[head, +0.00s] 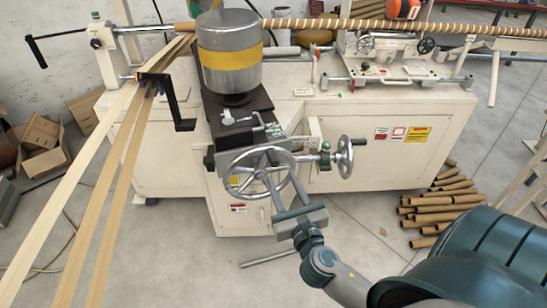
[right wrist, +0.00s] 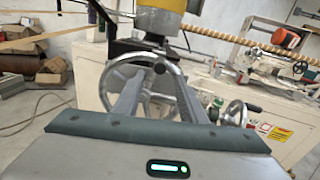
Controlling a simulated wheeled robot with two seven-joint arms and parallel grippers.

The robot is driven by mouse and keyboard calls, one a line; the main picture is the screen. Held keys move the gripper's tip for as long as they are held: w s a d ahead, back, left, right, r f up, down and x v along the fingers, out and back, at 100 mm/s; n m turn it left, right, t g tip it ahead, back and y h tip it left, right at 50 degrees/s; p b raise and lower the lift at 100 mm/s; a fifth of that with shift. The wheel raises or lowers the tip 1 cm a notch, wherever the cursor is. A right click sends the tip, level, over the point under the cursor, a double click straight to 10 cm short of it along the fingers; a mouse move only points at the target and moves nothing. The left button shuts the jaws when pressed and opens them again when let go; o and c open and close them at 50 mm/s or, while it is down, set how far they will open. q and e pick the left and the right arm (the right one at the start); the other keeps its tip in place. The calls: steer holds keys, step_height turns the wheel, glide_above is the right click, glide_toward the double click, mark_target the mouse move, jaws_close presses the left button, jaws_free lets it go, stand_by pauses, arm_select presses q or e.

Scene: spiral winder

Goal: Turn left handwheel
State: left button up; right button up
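The left handwheel (head: 229,168) is a large spoked metal wheel on the front of the winder, below the grey drum with the yellow band. My right gripper (head: 283,184) is at the wheel's lower right side in the head view, its two fingers apart and pointing at the wheel. In the right wrist view the handwheel (right wrist: 105,88) shows behind and between the fingers (right wrist: 158,84). A dark knob (right wrist: 160,68) appears near the gap between the fingertips. I cannot tell whether the fingers touch the wheel. My left gripper is not in view.
A smaller handwheel (head: 345,157) stands just right of the gripper. A drum (head: 228,75) rises above. A black crank (head: 180,105) and paper strips (head: 115,185) are at left. Cardboard tubes (head: 440,208) lie on the floor at right. Open boxes (head: 45,160) stand at left.

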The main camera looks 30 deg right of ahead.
mark_target(275, 165)
steer(key=p+x, duration=0.1)
steer(key=x, duration=0.8)
steer(key=shift+p, duration=0.35)
jaws_close()
